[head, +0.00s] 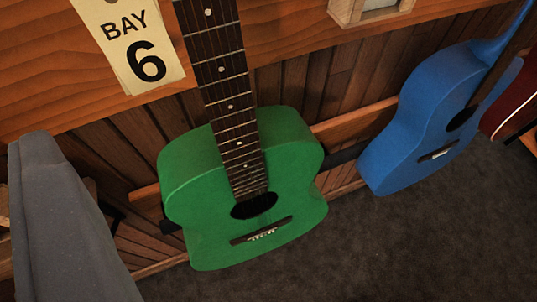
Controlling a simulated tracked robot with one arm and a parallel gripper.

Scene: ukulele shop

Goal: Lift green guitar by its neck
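The green guitar (241,190) stands upright against the wooden wall in the middle of the view, slightly tilted. Its dark neck (222,75) rises toward the top left, and its head is cut off by the top edge. Its lower body is near the dark floor. A grey tapered shape (65,225) fills the lower left; it may be part of my gripper, but I cannot be sure. No pair of fingertips is visible, and nothing touches the green guitar's neck in view.
A blue guitar (425,115) stands to the right, with part of a dark red guitar (512,100) beyond it. A "BAY 6" card (130,45) hangs on the wooden rail left of the green neck. Dark floor (400,245) is clear at the lower right.

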